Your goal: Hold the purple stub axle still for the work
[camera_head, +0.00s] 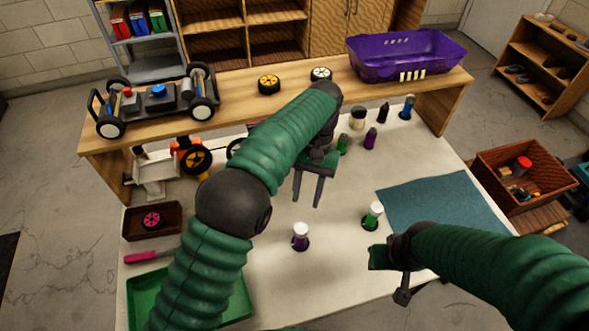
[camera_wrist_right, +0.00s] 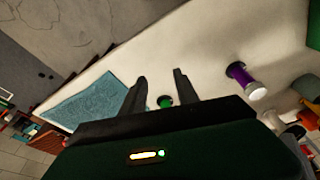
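A purple stub axle (camera_head: 300,243) with a white top stands upright on the white table, left of the right gripper. It also shows in the right wrist view (camera_wrist_right: 240,76), to the right of the fingers. A second purple piece (camera_head: 370,139) stands farther back. My left gripper (camera_head: 309,202) is open and empty, pointing down above the table behind the near purple stub axle. My right gripper (camera_head: 391,277) is open with no piece held. In its wrist view the fingers (camera_wrist_right: 160,75) are apart, with a green piece (camera_wrist_right: 165,101) showing between them; contact cannot be told.
A green piece with a white top (camera_head: 372,216) stands near a blue-green mat (camera_head: 445,205). Several small pieces stand at the back. A green tray (camera_head: 139,296), pink-handled tool (camera_head: 146,257) and wheel box (camera_head: 132,223) lie left. A raised shelf (camera_head: 240,103) bounds the back.

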